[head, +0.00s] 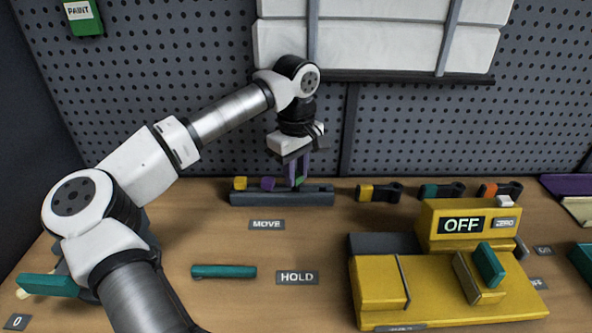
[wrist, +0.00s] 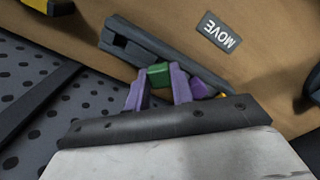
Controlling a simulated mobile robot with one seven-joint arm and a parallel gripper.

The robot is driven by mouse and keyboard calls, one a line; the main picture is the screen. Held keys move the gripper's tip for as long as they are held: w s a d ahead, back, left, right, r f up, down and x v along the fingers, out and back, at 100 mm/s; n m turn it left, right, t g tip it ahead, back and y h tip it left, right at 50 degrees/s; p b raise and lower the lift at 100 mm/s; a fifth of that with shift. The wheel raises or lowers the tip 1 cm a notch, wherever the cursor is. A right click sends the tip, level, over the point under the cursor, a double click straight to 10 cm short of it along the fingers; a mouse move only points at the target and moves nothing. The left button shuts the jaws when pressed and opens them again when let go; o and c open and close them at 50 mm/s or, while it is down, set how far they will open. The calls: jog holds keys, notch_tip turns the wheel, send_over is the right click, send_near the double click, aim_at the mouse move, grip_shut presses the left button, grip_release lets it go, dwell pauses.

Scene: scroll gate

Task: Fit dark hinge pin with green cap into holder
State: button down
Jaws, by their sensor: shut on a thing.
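My gripper (head: 299,180) is shut on the green cap (wrist: 159,76) of the hinge pin, with one purple finger on each side of it. The dark pin body below the cap is hidden in both views. The gripper is right over a long dark grey rack (head: 282,199) at the back of the bench, which also shows in the wrist view (wrist: 205,72). Yellow (head: 240,183) and purple (head: 268,183) caps stand on its left part. I cannot tell whether the pin is in the rack or just above it.
A MOVE label (head: 267,225) lies in front of the rack. Dark clips with yellow (head: 366,192), teal and orange parts stand to its right. A teal rod (head: 223,271) lies beside the HOLD label (head: 297,277). A yellow box unit (head: 450,290) reading OFF fills the front right.

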jog(key=c, duration=1.1)
grip_release()
